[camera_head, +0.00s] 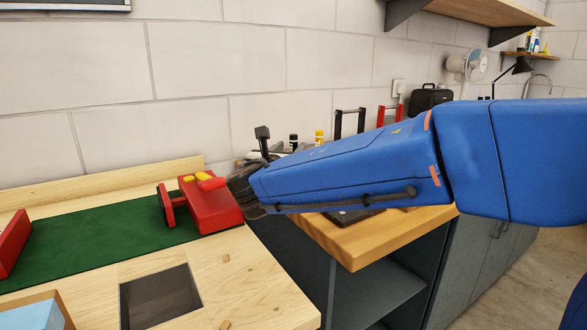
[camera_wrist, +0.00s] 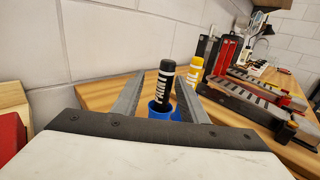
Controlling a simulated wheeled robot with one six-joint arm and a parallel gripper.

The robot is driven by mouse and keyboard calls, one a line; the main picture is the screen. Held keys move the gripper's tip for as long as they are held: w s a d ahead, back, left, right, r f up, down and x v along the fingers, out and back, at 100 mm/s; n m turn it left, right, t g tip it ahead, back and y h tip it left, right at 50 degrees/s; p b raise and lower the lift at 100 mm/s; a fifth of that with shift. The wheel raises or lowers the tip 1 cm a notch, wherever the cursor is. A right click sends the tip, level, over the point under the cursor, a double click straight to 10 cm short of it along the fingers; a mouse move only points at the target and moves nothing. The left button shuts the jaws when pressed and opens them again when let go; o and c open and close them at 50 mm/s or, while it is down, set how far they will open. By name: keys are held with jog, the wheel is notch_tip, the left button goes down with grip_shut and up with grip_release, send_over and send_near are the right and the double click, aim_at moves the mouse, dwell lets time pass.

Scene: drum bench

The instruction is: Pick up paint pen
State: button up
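A black paint pen with white lettering (camera_wrist: 163,85) stands upright in a blue cup (camera_wrist: 158,110) in the wrist view. A yellow pen (camera_wrist: 194,72) stands behind it to the right. In the head view a black cap (camera_head: 293,140) and a yellow cap (camera_head: 319,136) show above my arm. My gripper (camera_wrist: 160,84) is open, its two grey fingers pointing toward the black pen. The pen appears between the fingertips in the picture, with no contact visible; how far ahead it stands is hard to tell. In the head view my arm hides the fingers.
Red and black racks (camera_wrist: 229,52) and trays with dark strips (camera_wrist: 250,103) fill the wooden counter's right side. A tiled wall (camera_wrist: 95,45) runs close along the left. In the head view, a red device (camera_head: 212,208) stands on a green mat (camera_head: 95,245).

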jog(key=w, duration=0.1)
jog(key=w+d, duration=0.1)
jog(key=w, duration=0.3)
jog(key=shift+d, duration=0.35)
jog(key=shift+c, duration=0.3)
jog(key=c, duration=0.8)
